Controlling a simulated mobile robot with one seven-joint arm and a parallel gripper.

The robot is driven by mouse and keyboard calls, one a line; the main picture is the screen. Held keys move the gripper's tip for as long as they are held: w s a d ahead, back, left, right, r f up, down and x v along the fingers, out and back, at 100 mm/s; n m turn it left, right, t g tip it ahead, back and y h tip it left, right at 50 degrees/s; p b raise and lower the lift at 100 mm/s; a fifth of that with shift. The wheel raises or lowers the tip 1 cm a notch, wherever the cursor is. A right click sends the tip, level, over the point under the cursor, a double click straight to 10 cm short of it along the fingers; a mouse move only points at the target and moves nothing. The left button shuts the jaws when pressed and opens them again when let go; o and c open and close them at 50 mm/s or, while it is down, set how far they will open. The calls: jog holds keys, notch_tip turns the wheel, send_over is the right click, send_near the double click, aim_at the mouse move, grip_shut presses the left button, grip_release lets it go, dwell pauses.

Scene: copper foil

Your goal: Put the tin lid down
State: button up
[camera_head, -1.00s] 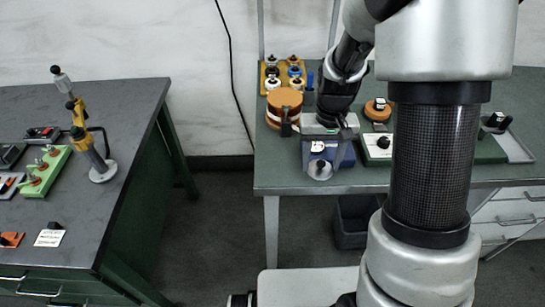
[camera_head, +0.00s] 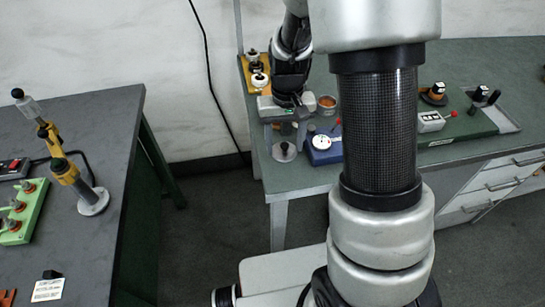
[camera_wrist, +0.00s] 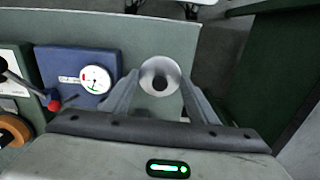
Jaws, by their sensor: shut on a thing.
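The tin lid is a small round grey disc with a dark knob. It shows in the head view (camera_head: 285,152) near the left front corner of the green-grey bench (camera_head: 300,181). My gripper (camera_head: 284,139) points down with its fingers shut on the lid. The wrist view shows the lid (camera_wrist: 160,76) between the two fingertips of my gripper (camera_wrist: 160,88), over the bare bench top. I cannot tell whether the lid touches the bench.
A blue box with a white dial (camera_head: 322,143) stands just right of the lid. A copper-coloured round container (camera_head: 326,103) is behind it. A yellow rack (camera_head: 247,73) stands at the back left. A dark table (camera_head: 85,125) is across the gap at left.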

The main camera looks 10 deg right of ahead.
aim_at(284, 152)
jog(key=r+m, duration=0.1)
jog(key=r, duration=0.1)
jog(key=w+r+m, duration=0.1)
jog(key=r+m, duration=0.1)
jog(key=shift+d+r+m, duration=0.1)
jog(key=shift+d+m, duration=0.05)
jog(key=shift+m, duration=0.15)
jog(key=shift+b, duration=0.3)
jog(key=shift+m, duration=0.3)
notch_tip(284, 152, down, 9)
jog(key=shift+f+b, duration=0.2)
jog(key=shift+b, duration=0.4)
jog(key=shift+f, duration=0.1)
jog(key=o, duration=1)
jog(key=shift+o, duration=0.2)
